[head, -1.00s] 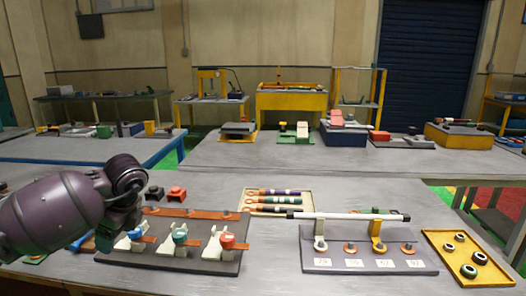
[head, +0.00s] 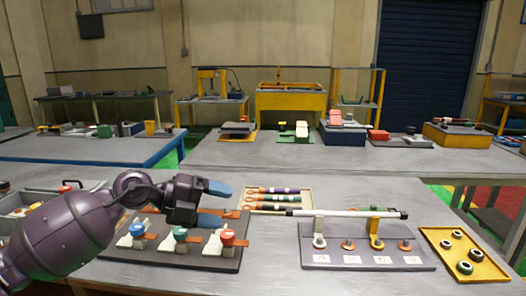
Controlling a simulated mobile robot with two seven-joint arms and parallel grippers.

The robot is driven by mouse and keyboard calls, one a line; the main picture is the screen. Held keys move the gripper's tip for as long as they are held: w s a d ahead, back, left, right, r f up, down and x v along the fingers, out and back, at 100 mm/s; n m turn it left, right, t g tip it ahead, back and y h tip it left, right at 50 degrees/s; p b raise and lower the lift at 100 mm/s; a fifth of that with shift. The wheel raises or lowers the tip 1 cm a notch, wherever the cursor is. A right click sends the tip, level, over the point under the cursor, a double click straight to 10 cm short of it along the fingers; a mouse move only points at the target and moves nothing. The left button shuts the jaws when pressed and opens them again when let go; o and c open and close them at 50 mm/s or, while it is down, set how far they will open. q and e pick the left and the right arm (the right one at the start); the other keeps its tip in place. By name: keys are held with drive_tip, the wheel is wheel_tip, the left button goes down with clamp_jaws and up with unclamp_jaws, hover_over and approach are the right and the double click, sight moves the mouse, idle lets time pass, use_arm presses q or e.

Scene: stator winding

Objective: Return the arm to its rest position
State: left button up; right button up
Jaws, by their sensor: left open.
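My left arm enters from the left in the head view. Its purple gripper body points right, and its two blue-tipped fingers (head: 216,204) are apart with nothing seen between them. The gripper is above the back part of a dark board (head: 208,262), hiding some of it. On the board stand white clamps with a blue knob (head: 137,230), a green knob (head: 180,234) and a red knob (head: 228,238). My right gripper is not in view.
A tray of striped rods (head: 309,201) lies behind. A board with a white bar (head: 345,214) on posts stands to the right, beside a yellow tray (head: 432,239) of dark rings. A grey tray (head: 20,201) is at the left. The front table middle is clear.

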use_arm(q)
drive_tip(key=s+a+f+n+t+y, duration=0.2)
drive_tip(key=a+f+n+t+y, duration=0.15)
drive_tip(key=f+n+t, duration=0.35)
drive_tip(key=s+a+f+n+t+y, duration=0.1)
drive_tip(key=a+f+n+t+y, duration=0.25)
drive_tip(key=n, duration=0.55)
drive_tip(key=s+a+f+n+t+y, duration=0.25)
drive_tip(key=a+f+n, duration=0.25)
drive_tip(key=f+n, duration=0.35)
drive_tip(key=s+a+f+n+g+y, duration=0.2)
drive_tip(key=s+a+f+n, duration=0.1)
drive_tip(key=s+f, duration=0.7)
drive_tip(key=s+a+f+n+g+y, duration=0.2)
drive_tip(key=s+f+n, duration=0.3)
drive_tip(key=s+f, duration=0.5)
drive_tip(key=s+g, duration=0.1)
drive_tip(key=s, duration=0.3)
drive_tip(key=shift+s+a, duration=0.25)
drive_tip(key=shift+a, duration=0.15)
